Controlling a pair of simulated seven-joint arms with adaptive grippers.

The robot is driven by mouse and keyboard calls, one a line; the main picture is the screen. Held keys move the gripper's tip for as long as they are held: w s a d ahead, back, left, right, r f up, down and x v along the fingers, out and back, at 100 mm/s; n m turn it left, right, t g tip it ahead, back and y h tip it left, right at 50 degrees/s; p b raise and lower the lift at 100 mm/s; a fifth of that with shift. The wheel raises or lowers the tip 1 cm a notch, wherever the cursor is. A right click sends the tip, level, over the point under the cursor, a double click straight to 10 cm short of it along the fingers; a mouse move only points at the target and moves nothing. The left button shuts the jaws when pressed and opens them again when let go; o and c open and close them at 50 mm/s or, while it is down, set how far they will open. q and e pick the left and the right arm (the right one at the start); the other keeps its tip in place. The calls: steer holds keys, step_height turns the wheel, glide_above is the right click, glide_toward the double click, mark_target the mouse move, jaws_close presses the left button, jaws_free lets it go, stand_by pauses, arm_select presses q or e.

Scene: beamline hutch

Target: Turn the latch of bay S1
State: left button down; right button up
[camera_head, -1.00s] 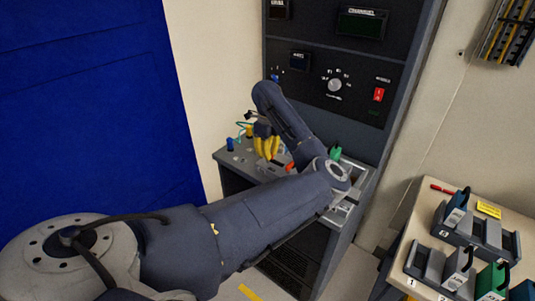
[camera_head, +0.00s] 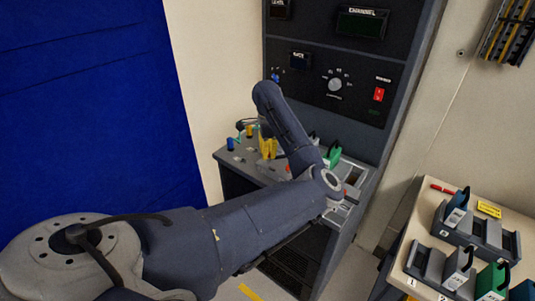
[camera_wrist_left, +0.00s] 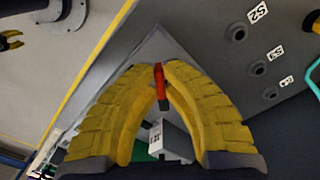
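My left gripper (camera_head: 267,148) reaches down over the grey console shelf in the head view. In the left wrist view its yellow fingers (camera_wrist_left: 160,72) curve together at the tips, with a red latch lever (camera_wrist_left: 160,84) between them. The fingers appear closed on the lever, with no clear gap beside it. A dark part and a pale block (camera_wrist_left: 172,140) show below the lever. I cannot read a bay label at this latch. My right gripper (camera_wrist_left: 12,40) shows small at the left edge of the wrist view, its fingers apart and empty.
A green module (camera_head: 333,155) with a dark handle stands on the console (camera_head: 240,158), right of my left forearm. Blue and yellow plugs (camera_head: 230,144) stand at its left. A side table (camera_head: 422,218) at right holds racks of modules. A blue panel (camera_head: 90,110) fills the left.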

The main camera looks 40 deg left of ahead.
arm_select(q)
steer(key=n, duration=0.3)
steer(key=shift+n, duration=0.3)
steer(key=shift+d+n, duration=0.15)
steer(key=shift+n, duration=1.75)
steer(key=c, duration=1.5)
jaws_free()
steer(key=shift+r, duration=6)
